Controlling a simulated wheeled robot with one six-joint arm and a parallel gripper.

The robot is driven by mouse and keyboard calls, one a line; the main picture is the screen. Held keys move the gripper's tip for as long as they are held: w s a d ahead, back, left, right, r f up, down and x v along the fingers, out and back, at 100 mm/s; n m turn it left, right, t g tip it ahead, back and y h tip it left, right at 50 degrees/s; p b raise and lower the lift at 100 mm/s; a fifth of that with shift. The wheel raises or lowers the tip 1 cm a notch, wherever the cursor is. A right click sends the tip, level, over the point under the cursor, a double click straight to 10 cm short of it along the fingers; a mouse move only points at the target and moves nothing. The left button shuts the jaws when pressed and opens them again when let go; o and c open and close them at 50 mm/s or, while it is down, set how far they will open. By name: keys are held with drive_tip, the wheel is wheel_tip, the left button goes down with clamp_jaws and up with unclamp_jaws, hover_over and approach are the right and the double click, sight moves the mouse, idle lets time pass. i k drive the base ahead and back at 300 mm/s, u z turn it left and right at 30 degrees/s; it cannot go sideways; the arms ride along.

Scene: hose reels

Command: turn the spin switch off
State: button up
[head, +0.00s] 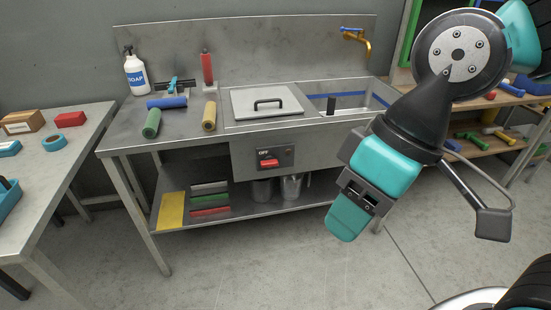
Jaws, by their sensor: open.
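A small dark switch panel (276,158) is set in the front of the metal sink bench, below the lidded section. It carries a red switch (268,163) and a white "OFF" marking above it. The switch's exact position is too small to tell. My gripper (350,217) hangs to the right of the panel, in front of the bench, pointing down. It is apart from the switch and appears empty. Its jaws are open, though this angle shows the gap between them poorly.
A closed lid with a handle (268,102) lies left of the open sink basin (345,98). A side table (95,123) is at left. The floor in front is clear.

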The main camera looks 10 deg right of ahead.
sight(269, 161)
drive_tip(key=k, duration=0.5)
drive_tip(key=u, duration=1.65)
drive_tip(key=i, duration=1.35)
drive_tip(key=z, duration=2.25)
